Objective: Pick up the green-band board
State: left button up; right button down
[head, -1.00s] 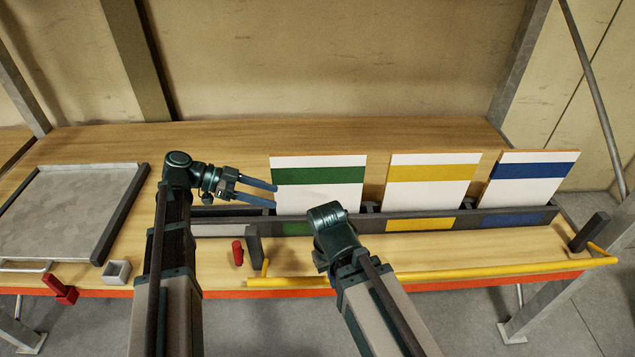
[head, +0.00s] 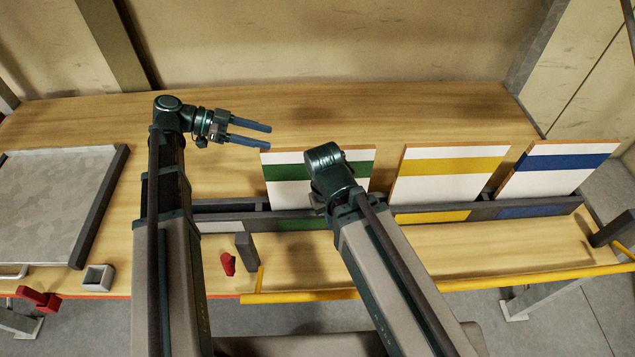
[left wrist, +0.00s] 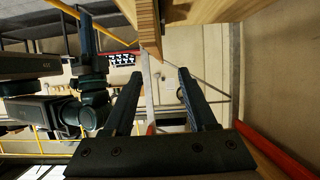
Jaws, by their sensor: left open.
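The green-band board (head: 285,172) is white with a green stripe and stands upright in the left part of a dark slotted rack (head: 225,214). My right arm covers part of its middle. My left gripper (head: 268,137) is open and empty; its fingers point right, by the board's top left corner in the head view. In the left wrist view, the open fingers (left wrist: 160,80) show with a layered wooden edge (left wrist: 148,25) just past their tips.
A yellow-band board (head: 450,182) and a blue-band board (head: 548,178) stand to the right in the rack. A yellow rail (head: 440,283) runs along the front. A grey tray (head: 50,200), a small grey cup (head: 98,278) and red pieces lie left. The tabletop behind the boards is clear.

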aim_at(305, 149)
pick_arm(q)
jog(key=shift+s+d+f, duration=0.15)
jog(key=shift+d, duration=0.05)
jog(key=b+x, duration=0.3)
jog(key=x, duration=0.4)
jog(key=shift+d+f, duration=0.2)
jog(key=shift+d, duration=0.35)
jog(key=shift+s+d+f+b, duration=0.15)
jog(key=shift+d+f+b, duration=0.1)
jog(key=shift+d+b, duration=0.2)
jog(key=b+x, duration=0.1)
jog(key=x, duration=0.3)
jog(key=shift+s, duration=0.2)
grip_shut()
